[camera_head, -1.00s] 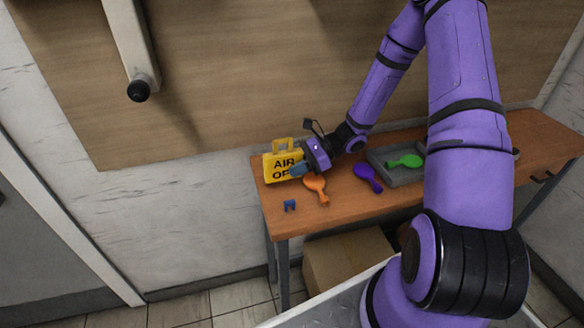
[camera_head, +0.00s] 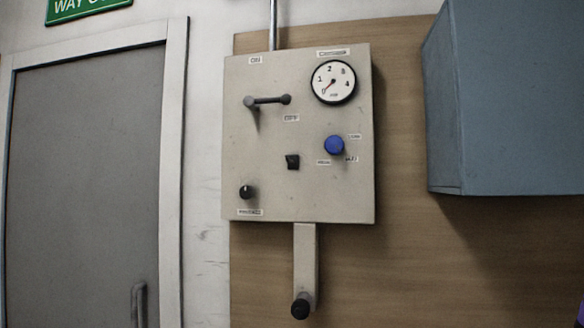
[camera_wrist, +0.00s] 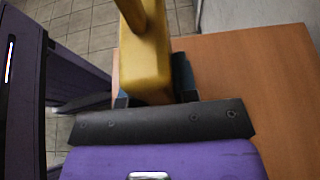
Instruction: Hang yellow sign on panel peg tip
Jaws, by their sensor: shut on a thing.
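The yellow sign (camera_wrist: 146,62) is between the fingers of my gripper (camera_wrist: 153,88) in the wrist view. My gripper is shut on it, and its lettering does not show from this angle. The beige panel (camera_head: 270,140) is on the wall in the head view. A dark lever-like peg (camera_head: 267,100) sticks out at its upper left. A black-tipped bar (camera_head: 300,308) hangs below the panel. I cannot tell which of these is the named peg. The sign and my gripper are out of the head view.
The panel also carries a gauge (camera_head: 333,82), a blue knob (camera_head: 334,145) and a black switch (camera_head: 292,161). A blue-grey cabinet (camera_head: 510,100) juts out at right. A grey door (camera_head: 85,180) is at left. The wooden table (camera_wrist: 250,75) shows in the wrist view.

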